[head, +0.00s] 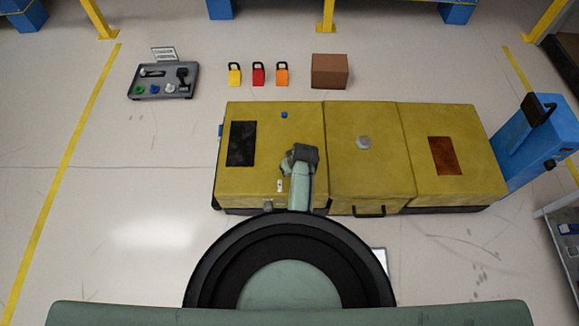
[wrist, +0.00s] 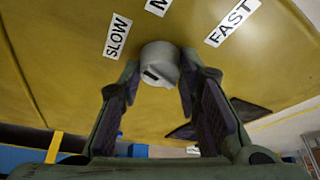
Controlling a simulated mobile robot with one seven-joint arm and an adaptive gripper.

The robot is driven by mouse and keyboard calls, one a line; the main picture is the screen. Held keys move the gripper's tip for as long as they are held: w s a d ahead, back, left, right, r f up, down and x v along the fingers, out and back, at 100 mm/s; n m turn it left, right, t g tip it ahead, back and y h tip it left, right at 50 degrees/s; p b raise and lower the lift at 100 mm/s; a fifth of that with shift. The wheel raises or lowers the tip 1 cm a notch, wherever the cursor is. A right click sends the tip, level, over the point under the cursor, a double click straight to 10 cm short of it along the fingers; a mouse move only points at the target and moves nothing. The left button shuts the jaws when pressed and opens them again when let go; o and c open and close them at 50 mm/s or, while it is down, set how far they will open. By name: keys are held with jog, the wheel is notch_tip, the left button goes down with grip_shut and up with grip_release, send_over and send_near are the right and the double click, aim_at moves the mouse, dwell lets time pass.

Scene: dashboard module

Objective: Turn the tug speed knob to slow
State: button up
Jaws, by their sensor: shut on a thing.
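A grey round knob (wrist: 161,58) with a short dark mark on its face stands out from a yellow panel (wrist: 60,60) in the wrist view. A SLOW label (wrist: 117,36) is at its upper left and a FAST label (wrist: 232,22) at its upper right. A third label (wrist: 157,5) between them is cut off by the top edge. My gripper (wrist: 160,70) is shut on the knob, one finger on each side. I cannot tell which label the knob points to. In the head view my gripper (head: 290,160) is over the left part of the yellow module (head: 250,115), and I cannot make out the held knob.
The module's top also has a dark panel (head: 242,143), a small blue button (head: 284,115), a grey disc (head: 363,142) and a reddish-brown panel (head: 445,155). Behind it are a grey tray (head: 185,74), colored padlocks (head: 258,76) and a brown box (head: 329,71). A blue stand (head: 535,145) is at right.

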jog(key=shift+w+n+g+y, duration=0.15)
jog(key=shift+n+y, duration=0.15)
jog(key=shift+n, duration=0.55)
jog(key=shift+n+g+y, duration=0.15)
jog(key=shift+n+y, duration=0.15)
jog(key=shift+n, duration=0.55)
jog(key=o, duration=1.1)
jog(key=shift+o, duration=0.2)
jog(key=shift+d+r, duration=0.1)
jog(key=v, duration=1.2)
jog(key=shift+w, duration=0.1)
